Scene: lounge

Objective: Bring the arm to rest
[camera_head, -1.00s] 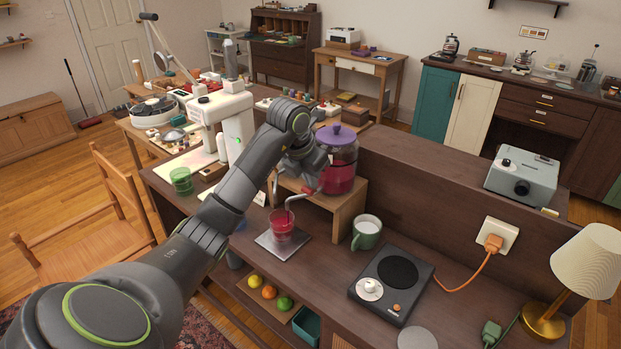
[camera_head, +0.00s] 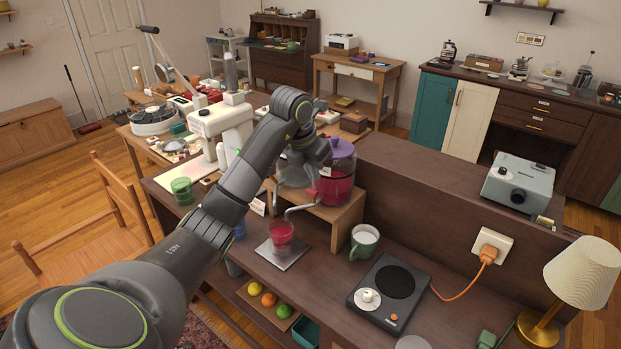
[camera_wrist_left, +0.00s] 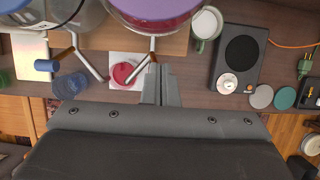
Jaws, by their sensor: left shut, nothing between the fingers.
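My left arm reaches in from the lower left of the head view. Its gripper (camera_head: 322,158) is shut and empty, in front of a drink dispenser (camera_head: 337,188) with a purple lid and red liquid, hiding part of it. I cannot tell if they touch. In the wrist view, the closed fingers (camera_wrist_left: 158,82) lie over the worktop, close to the dispenser's tap. A glass of red drink (camera_head: 281,233) stands upright on a pale square mat (camera_head: 291,258) below the tap; it also shows in the wrist view (camera_wrist_left: 123,73). My right gripper is not in view.
The dispenser stands on a wooden riser (camera_head: 345,222). A green mug (camera_head: 363,247), a hot plate (camera_head: 366,314) and a lamp (camera_head: 585,270) are to the right. A green glass (camera_head: 182,190) and white machine (camera_head: 222,125) are to the left. A dark raised panel (camera_head: 430,205) runs behind.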

